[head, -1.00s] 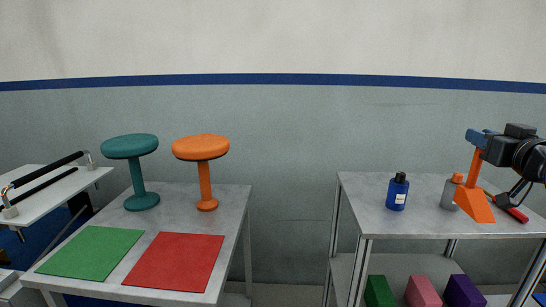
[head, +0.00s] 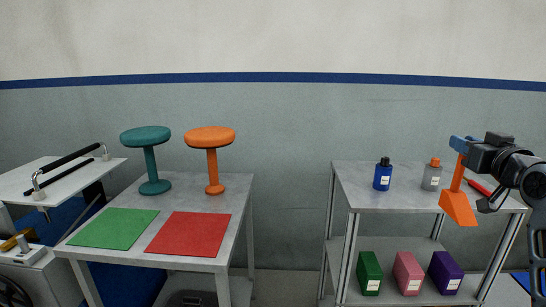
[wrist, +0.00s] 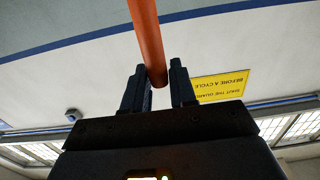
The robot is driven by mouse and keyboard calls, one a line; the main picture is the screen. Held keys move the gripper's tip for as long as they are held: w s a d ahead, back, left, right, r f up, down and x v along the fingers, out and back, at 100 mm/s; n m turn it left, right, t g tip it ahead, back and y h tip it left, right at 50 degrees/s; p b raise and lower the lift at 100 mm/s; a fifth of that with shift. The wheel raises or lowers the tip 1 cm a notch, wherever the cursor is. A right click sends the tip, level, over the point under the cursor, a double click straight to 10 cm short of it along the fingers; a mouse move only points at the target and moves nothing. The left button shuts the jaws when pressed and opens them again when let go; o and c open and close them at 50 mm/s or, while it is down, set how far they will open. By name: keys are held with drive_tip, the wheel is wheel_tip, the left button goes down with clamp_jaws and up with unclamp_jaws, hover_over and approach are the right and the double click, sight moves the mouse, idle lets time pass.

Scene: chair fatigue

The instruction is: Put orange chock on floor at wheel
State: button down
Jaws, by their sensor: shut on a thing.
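The orange chock (head: 458,206) is a wedge on a long upright orange handle. It hangs in the air in front of the right-hand bench in the head view. My gripper (head: 462,145) is shut on the top of its handle. In the wrist view the handle (wrist: 147,40) runs up between the two fingers of my gripper (wrist: 160,85), and the wedge is out of that picture.
The right-hand bench (head: 400,202) holds a blue bottle (head: 382,177), a grey bottle with an orange cap (head: 432,178) and a red-handled tool (head: 479,187). Green, pink and purple boxes stand on its lower shelf. A left table (head: 218,263) holds two stools and two mats.

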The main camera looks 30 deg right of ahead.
drive_tip(key=w+a+f+n+y, duration=0.1)
drive_tip(key=w+a+f, duration=0.3)
drive_tip(key=a+f, duration=0.3)
drive_tip(key=w+a+f+t+y, duration=0.1)
drive_tip(key=w+a+f, duration=0.35)
drive_tip(key=f, duration=0.35)
drive_tip(key=w+a+f+n, duration=0.1)
drive_tip(key=w+a+f, duration=0.3)
drive_tip(key=a+f, duration=0.35)
drive_tip(key=s+a+f+n+y, duration=0.2)
drive_tip(key=s+a+f, duration=0.3)
drive_tip(key=a+f, duration=0.6)
drive_tip(key=s+a+f+n+t+y, duration=0.1)
drive_tip(key=s+a+f+y, duration=0.4)
drive_tip(key=a+f, duration=0.6)
drive_tip(key=shift+a+n+t, duration=0.3)
drive_tip(key=shift+a+n, duration=0.3)
drive_tip(key=shift+a, duration=0.25)
